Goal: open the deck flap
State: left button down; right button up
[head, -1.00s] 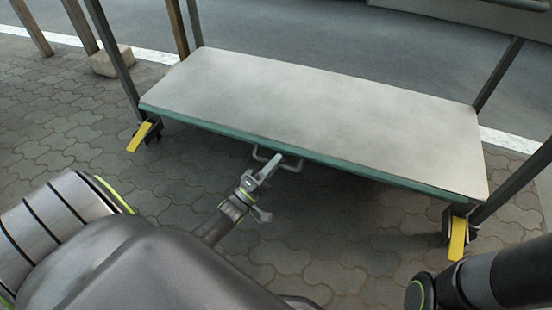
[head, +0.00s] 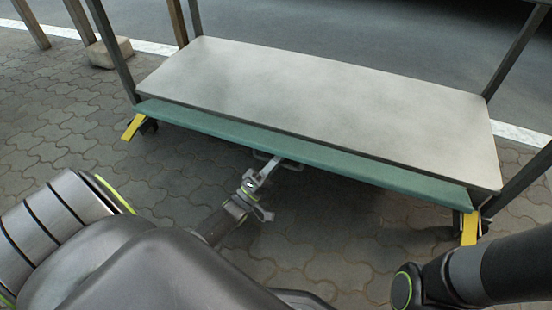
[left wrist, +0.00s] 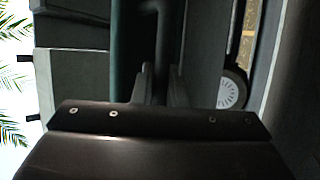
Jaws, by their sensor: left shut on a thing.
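The deck flap (head: 300,150) is a long green panel along the front edge of the pale grey deck (head: 320,95). Its top leans out from the deck, and a dark gap shows between them. My right gripper is out of view; only my right arm shows.
Dark posts rise at the deck's corners. Yellow caster pedals (head: 133,126) stand at the left and right (head: 470,227) front corners. A stone block (head: 109,52) lies at back left. Paving in front of the deck is clear apart from my arms.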

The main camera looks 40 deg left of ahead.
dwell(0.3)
pick_arm(q)
jog(key=c, duration=1.5)
grip_release()
jog(key=shift+o, duration=0.2)
jog(key=p+v, duration=0.1)
jog(key=v, duration=0.6)
jog(key=shift+s, duration=0.3)
jog(key=shift+a+f, duration=0.1)
jog(key=shift+f, duration=0.05)
